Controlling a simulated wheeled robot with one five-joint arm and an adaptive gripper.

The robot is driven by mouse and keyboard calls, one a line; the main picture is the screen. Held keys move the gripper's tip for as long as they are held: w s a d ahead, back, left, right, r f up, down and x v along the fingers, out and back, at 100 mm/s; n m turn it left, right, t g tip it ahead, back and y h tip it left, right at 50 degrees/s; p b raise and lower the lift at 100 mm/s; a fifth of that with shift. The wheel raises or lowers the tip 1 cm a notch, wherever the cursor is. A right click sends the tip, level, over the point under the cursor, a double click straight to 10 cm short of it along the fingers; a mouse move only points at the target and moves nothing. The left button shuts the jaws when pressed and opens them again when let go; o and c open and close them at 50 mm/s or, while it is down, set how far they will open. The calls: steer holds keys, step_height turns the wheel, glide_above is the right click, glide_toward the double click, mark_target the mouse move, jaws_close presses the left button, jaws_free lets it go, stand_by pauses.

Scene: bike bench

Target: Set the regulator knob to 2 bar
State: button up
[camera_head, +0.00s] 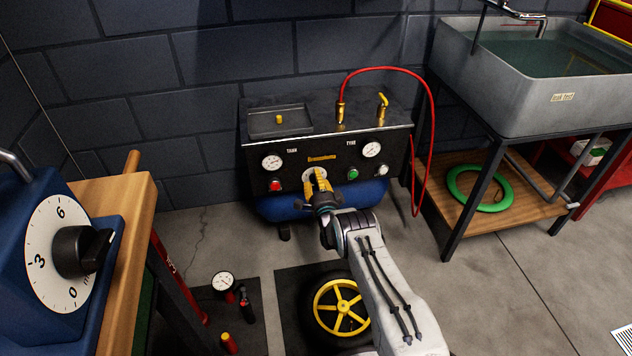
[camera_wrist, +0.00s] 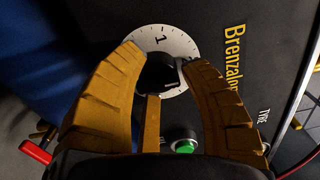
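The black regulator knob (camera_wrist: 160,74) sits on a white dial (camera_wrist: 184,46) on the front of the dark compressor panel. In the wrist view the numeral 1 shows above the knob; the other figures are hidden or unreadable. A small pale mark shows at the knob's lower right, but I cannot read its setting. My gripper (camera_wrist: 162,62) has a yellow finger on each side of the knob, and both appear to touch it. In the head view my gripper (camera_head: 318,178) reaches the panel's middle and covers most of the dial.
The tank gauge (camera_head: 272,162) is on the left of the panel, the tyre gauge (camera_head: 371,149) on the right. A green button (camera_head: 352,174) is close to my gripper. A red hose (camera_head: 432,120) loops at right. A wooden bench (camera_head: 133,215) stands at left.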

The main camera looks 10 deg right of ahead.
steer(key=o, duration=0.4)
steer(key=shift+a, duration=0.1)
steer(key=shift+s+f, duration=0.1)
steer(key=shift+s, duration=5.9)
